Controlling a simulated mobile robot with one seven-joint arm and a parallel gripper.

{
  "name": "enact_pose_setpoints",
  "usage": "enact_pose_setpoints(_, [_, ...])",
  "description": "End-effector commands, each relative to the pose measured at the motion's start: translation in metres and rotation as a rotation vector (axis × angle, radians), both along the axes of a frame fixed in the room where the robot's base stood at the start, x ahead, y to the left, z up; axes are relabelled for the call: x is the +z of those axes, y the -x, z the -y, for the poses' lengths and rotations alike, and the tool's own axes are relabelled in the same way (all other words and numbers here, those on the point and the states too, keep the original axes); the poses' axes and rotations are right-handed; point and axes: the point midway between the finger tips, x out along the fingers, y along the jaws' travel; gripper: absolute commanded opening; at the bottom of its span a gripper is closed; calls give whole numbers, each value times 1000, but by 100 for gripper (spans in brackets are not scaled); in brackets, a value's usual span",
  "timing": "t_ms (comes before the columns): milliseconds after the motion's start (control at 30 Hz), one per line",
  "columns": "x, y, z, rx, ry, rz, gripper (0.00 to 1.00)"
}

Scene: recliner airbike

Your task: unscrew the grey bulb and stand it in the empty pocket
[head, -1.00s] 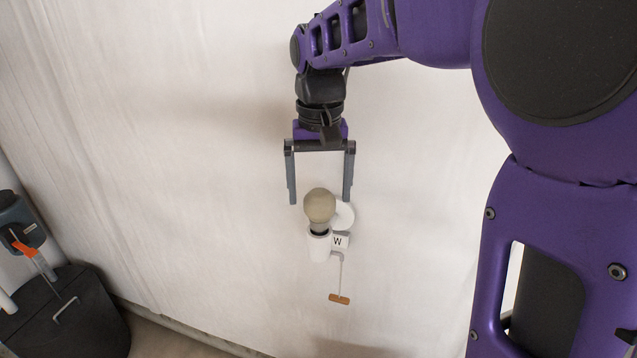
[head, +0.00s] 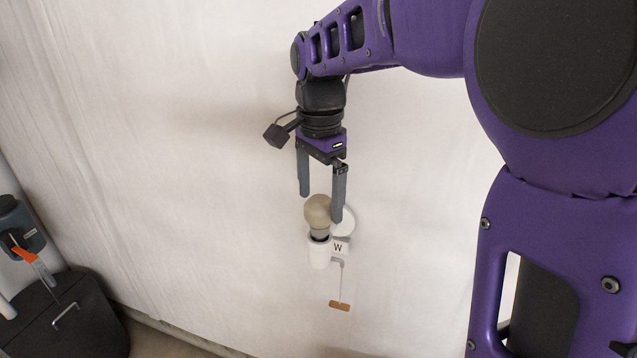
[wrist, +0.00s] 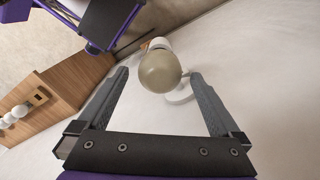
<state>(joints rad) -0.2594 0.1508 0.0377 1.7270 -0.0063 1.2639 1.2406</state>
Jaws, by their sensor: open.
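The grey bulb (head: 318,211) sits upright in a white wall socket (head: 319,253) marked by a tag with the letter W. In the wrist view the bulb (wrist: 160,72) shows between the fingers. My gripper (head: 321,207) is open, above the bulb, its fingers pointing down on either side of it. In the head view the right finger is close beside the bulb; I cannot tell whether it touches. A wooden box (wrist: 58,88) in the wrist view has white bulbs (wrist: 14,115) at its edge; I cannot make out an empty pocket.
A round white wall plate (head: 345,221) is behind the socket, and a thin pull cord with a brown end (head: 340,305) hangs below. A dark box (head: 68,318) stands at the lower left. The wall around the lamp is bare.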

Motion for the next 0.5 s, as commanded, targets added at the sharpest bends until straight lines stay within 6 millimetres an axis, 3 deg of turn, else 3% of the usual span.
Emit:
enact_pose_setpoints(167, [0,0,0,-103,0,0,100])
enact_pose_setpoints(500, [0,0,0,-552,0,0,100])
